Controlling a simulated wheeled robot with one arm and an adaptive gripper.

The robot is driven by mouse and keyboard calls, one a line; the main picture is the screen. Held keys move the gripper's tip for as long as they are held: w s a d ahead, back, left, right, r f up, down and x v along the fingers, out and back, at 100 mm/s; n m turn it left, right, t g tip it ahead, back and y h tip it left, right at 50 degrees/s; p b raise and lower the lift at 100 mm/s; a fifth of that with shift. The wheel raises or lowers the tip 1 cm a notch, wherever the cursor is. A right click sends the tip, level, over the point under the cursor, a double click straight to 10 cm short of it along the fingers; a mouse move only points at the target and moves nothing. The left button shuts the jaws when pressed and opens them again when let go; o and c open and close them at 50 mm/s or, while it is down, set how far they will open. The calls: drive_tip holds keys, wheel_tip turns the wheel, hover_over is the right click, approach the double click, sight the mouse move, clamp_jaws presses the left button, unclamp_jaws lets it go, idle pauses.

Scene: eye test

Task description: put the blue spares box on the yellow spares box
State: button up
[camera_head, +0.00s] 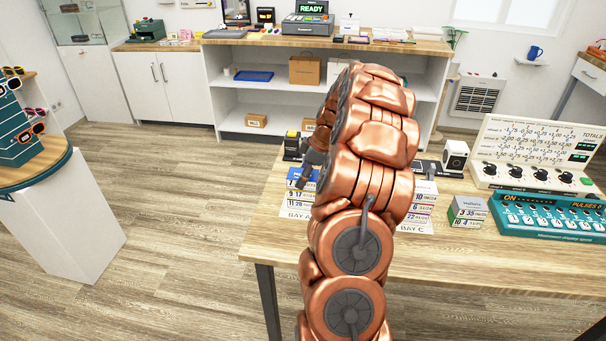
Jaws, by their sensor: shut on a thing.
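The blue spares box (302,174) shows a blue top at the left end of the wooden table, just left of my arm. My dark gripper (313,171) is at its right side, partly hidden by my copper arm links. The gripper is shut on the blue box; its fingertips are hard to make out. I cannot tell whether the box touches the surface below. Number cards labelled BAY A (297,212) and BAY C (413,228) lie left and right of my arm. I cannot make out a yellow spares box; my arm hides the middle of the table.
A small box with a number label (467,212) stands right of my arm. Further right are a teal pulse device (548,216) and a white panel with knobs (535,150). A black device with yellow (292,146) stands behind the blue box. The front table edge is clear.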

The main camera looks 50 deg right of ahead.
drive_tip(key=shift+f, duration=0.2)
drive_tip(key=o, duration=1.2)
drive_tip(key=shift+r, duration=0.1)
drive_tip(key=shift+r, duration=0.1)
drive_tip(key=b+v, duration=0.2)
drive_tip(key=v, duration=1)
drive_tip(key=shift+b, duration=0.3)
